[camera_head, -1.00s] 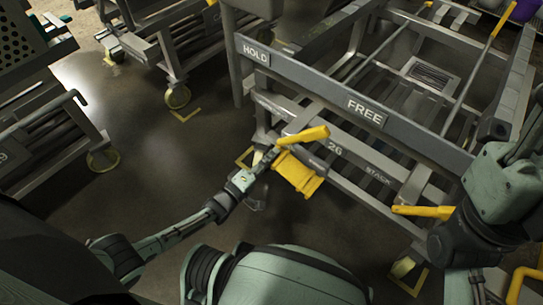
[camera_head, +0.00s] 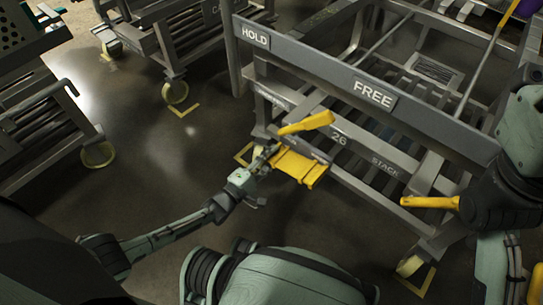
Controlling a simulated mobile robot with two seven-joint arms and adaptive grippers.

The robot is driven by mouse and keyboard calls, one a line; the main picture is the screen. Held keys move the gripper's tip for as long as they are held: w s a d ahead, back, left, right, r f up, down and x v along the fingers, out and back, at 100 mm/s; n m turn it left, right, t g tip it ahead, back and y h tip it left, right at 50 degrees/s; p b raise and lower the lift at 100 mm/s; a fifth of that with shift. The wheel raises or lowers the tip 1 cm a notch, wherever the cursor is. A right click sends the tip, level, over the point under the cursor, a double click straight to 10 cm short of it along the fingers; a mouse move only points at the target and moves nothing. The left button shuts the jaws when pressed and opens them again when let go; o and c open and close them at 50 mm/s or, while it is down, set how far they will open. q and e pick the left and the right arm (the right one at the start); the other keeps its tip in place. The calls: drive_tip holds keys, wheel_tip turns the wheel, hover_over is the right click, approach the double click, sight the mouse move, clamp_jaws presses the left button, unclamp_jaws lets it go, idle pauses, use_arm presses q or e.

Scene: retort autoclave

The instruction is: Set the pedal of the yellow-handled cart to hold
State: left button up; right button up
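The cart (camera_head: 440,128) has a grey rail with a HOLD sign (camera_head: 255,37) at its left and a FREE sign (camera_head: 375,93) nearer its middle. A yellow pedal plate (camera_head: 300,167) sticks out low on the near side, below a yellow handle (camera_head: 307,123). A second yellow handle (camera_head: 430,202) is at the right. My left gripper (camera_head: 266,157) is at the pedal's left edge and seems to touch it. Its fingers are too small and overlapped to tell open from shut. My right arm comes in at the right; its gripper does not show.
Other wheeled carts stand at the upper left (camera_head: 180,45) and left edge (camera_head: 50,125). The floor left of my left forearm is clear. A yellow rail (camera_head: 536,285) shows at the lower right.

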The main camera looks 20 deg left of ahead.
use_arm(q)
drive_tip(key=shift+s, duration=0.1)
drive_tip(key=v, duration=0.7)
drive_tip(key=shift+s, duration=0.15)
drive_tip(key=shift+a, duration=0.1)
